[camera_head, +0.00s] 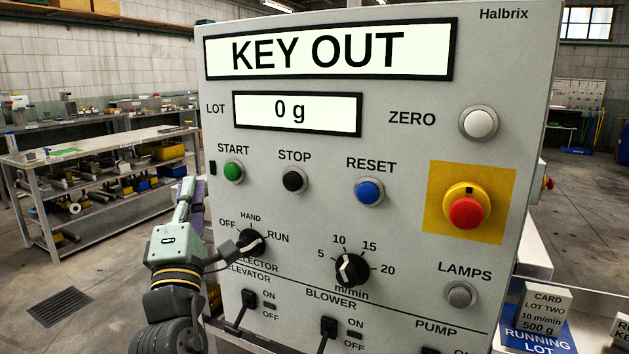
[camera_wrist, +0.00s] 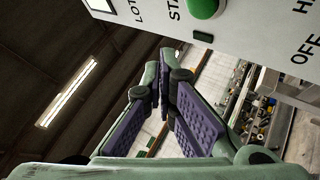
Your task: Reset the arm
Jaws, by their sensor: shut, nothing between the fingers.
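My gripper (camera_head: 187,186) stands at the lower left of the grey control panel (camera_head: 400,235), its fingers pointing up beside the panel's left edge. It is shut and empty. In the wrist view its purple-padded fingers (camera_wrist: 165,85) come together at the tips, with the green START button (camera_wrist: 205,8) above and to their right. In the head view, a dark bar-like part lies between my gripper body and the black selector knob (camera_head: 251,242); I cannot tell whether they touch. My gripper and wrist hide part of the panel's lower left side and the selector's lettering.
The panel display (camera_head: 330,50) reads KEY OUT, and the lot display (camera_head: 297,113) reads 0 g. A red emergency button (camera_head: 466,213) sits on a yellow plate. A lot card (camera_head: 543,308) stands at lower right. A workbench (camera_head: 90,146) stands left, with open floor before it.

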